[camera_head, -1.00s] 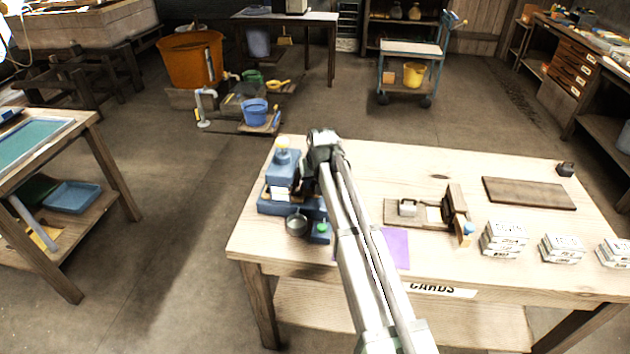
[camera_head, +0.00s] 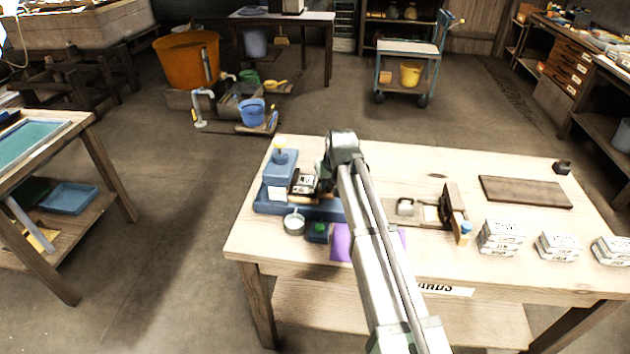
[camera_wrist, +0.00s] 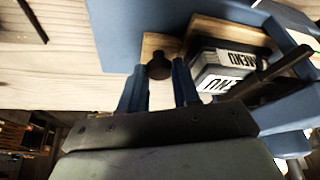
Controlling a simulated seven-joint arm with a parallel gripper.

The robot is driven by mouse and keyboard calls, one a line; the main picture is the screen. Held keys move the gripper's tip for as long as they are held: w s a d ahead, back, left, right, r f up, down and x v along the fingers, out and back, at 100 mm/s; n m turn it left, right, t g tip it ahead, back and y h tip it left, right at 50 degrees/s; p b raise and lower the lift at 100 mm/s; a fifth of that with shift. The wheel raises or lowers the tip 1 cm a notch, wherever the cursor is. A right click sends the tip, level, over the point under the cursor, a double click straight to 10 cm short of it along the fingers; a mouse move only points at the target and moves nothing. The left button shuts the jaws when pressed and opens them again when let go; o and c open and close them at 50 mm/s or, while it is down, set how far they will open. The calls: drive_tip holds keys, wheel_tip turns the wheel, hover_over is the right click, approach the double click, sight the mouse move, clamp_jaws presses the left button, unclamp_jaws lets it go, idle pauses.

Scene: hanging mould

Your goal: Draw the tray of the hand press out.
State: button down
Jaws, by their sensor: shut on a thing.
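The blue hand press (camera_head: 280,168) stands at the left end of the bench. Its wooden tray (camera_head: 294,183) sticks out of the press's right side, bearing dark blocks with white MENU labels. In the wrist view the tray (camera_wrist: 205,30) shows with a MENU block (camera_wrist: 232,60) and a dark round knob (camera_wrist: 159,66) at its end. My gripper (camera_head: 324,180) is at the tray's right end. In the wrist view my gripper's blue fingers (camera_wrist: 160,84) stand on either side of the knob, shut on it. My arm hides part of the press base's right end.
A small metal cup (camera_head: 294,223), a dark box with a green top (camera_head: 318,232) and a purple sheet (camera_head: 341,243) lie in front of the press. A wooden fixture (camera_head: 430,211) and several card stacks (camera_head: 500,238) stand further right. The bench behind my arm is clear.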

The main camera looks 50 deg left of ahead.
drive_tip(key=w+d, duration=0.5)
drive_tip(key=shift+w+d, duration=0.25)
drive_tip(key=c, duration=1.1)
unclamp_jaws()
drive_tip(key=v, duration=1.3)
drive_tip(key=shift+d+r, duration=0.25)
drive_tip(key=shift+r, duration=0.1)
drive_tip(key=shift+s, duration=0.15)
